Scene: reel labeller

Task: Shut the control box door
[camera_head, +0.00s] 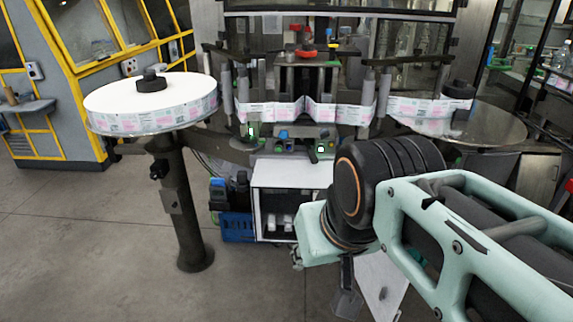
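The control box (284,174) is a white cabinet below the middle of the labelling machine. Its front is open and pale parts show inside at the bottom. A white panel (385,282), which looks like its door, stands swung out toward me at the lower right. My arm hides most of this panel and its hinge side. My gripper (346,300) points down beside the panel's left edge, in front of and right of the box opening. I see only part of its fingers, and cannot tell whether they touch the panel.
A blue crate (237,228) sits left of the box. A large label reel (150,105) rests on a thick post (183,215) at left. A round plate (490,125) is at right. The floor in front and left is clear.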

